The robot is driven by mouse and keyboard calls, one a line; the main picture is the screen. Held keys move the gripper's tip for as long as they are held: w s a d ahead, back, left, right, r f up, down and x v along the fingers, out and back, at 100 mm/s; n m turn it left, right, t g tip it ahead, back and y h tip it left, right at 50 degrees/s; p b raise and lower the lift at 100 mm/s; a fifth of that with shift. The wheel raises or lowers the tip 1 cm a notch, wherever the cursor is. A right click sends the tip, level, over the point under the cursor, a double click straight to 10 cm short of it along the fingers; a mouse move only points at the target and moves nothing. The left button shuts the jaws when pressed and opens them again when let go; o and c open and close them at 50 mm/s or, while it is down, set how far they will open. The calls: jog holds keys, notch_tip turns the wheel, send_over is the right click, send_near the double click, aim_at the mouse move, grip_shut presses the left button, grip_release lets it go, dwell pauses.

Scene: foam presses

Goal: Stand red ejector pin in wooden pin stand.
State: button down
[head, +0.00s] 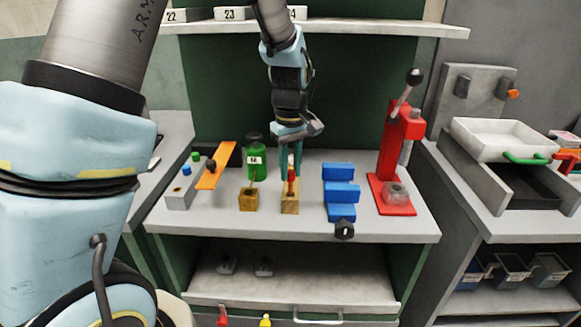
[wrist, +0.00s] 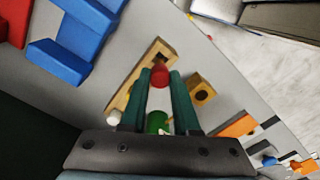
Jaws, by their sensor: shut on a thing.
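My gripper (head: 291,171) points straight down over the worktop, shut on the red ejector pin (head: 291,175). In the wrist view the pin's round red end (wrist: 160,75) shows between the two teal fingertips. Below it is the long wooden pin stand (head: 290,207), also in the wrist view (wrist: 122,99), with a dark opening near its end beside the red pin. I cannot tell whether the pin's lower end is in a hole or above the stand. A green thing (wrist: 157,122) shows between the fingers and a white one (wrist: 113,118) beside them.
A small wooden block (head: 249,203) with a hole stands left of the stand. A green bottle (head: 256,158) is behind it, and an orange bar (head: 212,172) is farther left. Blue stepped blocks (head: 341,190) and a red press (head: 391,190) stand to the right. A shelf (head: 350,26) runs above.

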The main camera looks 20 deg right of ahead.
aim_at(291, 181)
jog(key=shift+f+b, duration=1.2)
jog(key=shift+f, duration=0.95)
jog(key=c, duration=0.6)
grip_release()
jog(key=shift+r, duration=0.15)
notch_tip(291, 181, up, 11)
jog(key=shift+f+b, duration=0.2)
jog(key=shift+b, duration=0.75)
jog(key=s+a+f+m, duration=0.1)
jog(key=a+f, duration=0.1)
jog(key=a, duration=0.8)
jog(key=s+a+f+m+t, duration=0.1)
jog(key=a+f, duration=0.2)
jog(key=a, duration=0.7)
jog(key=s+a+f+m, duration=0.1)
jog(key=s+a+f, duration=0.1)
jog(key=a, duration=0.8)
jog(key=shift+a+f+t, duration=0.1)
jog(key=shift+f+t, duration=0.1)
jog(key=shift+t, duration=0.1)
